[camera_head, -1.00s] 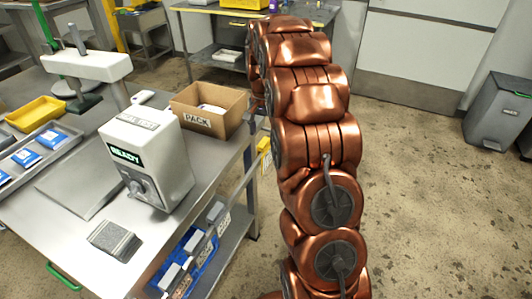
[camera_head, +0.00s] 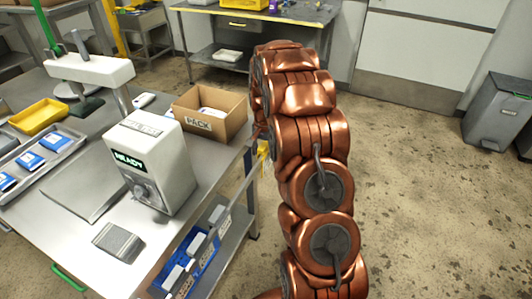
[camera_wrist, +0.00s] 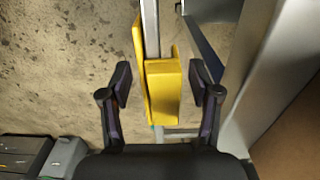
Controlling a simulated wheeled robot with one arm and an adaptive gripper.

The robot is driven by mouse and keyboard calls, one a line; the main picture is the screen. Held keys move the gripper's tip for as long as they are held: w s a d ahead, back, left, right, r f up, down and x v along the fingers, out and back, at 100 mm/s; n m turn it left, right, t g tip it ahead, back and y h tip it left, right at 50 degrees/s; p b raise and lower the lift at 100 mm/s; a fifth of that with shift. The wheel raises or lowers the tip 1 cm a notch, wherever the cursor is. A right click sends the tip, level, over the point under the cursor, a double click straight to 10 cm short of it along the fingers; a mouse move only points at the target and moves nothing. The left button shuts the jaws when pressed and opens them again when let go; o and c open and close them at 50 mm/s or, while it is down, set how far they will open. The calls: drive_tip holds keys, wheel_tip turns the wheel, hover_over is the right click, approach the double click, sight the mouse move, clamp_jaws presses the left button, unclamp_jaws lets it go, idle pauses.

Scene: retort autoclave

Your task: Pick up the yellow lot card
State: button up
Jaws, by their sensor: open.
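In the wrist view a yellow holder-like block (camera_wrist: 163,92) with a flat yellow panel (camera_wrist: 139,60) at its left lies between my fingers. It sits against a grey metal post. I cannot tell which part is the lot card. My gripper (camera_wrist: 161,83) is open, with one finger on each side of the yellow block and a gap on both sides. In the head view a small yellow patch (camera_head: 263,149) shows beside the table's right edge, partly hidden by my arm. My gripper is hidden there.
The steel table (camera_head: 75,240) carries a white device reading READY (camera_head: 150,165), a PACK box (camera_head: 205,118), a yellow tray (camera_head: 38,115) and blue packs. A blue bin (camera_head: 190,268) is on the lower shelf. A grey waste bin (camera_head: 500,112) stands right; the floor between is clear.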

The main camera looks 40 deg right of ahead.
clamp_jaws()
idle(0.5)
drive_tip(key=shift+s+d+r+b, duration=0.1)
drive_tip(key=shift+r+b, duration=0.1)
drive_tip(key=shift+b, duration=0.15)
wheel_tip(320, 180, up, 6)
drive_tip(key=shift+r+b, duration=0.25)
drive_tip(key=shift+b, duration=0.75)
drive_tip(key=s+d+b, duration=0.2)
drive_tip(key=s+d, duration=0.3)
drive_tip(key=s, duration=0.3)
drive_tip(key=s+d+b, duration=0.2)
drive_tip(key=s+d, duration=0.3)
drive_tip(key=s, duration=0.4)
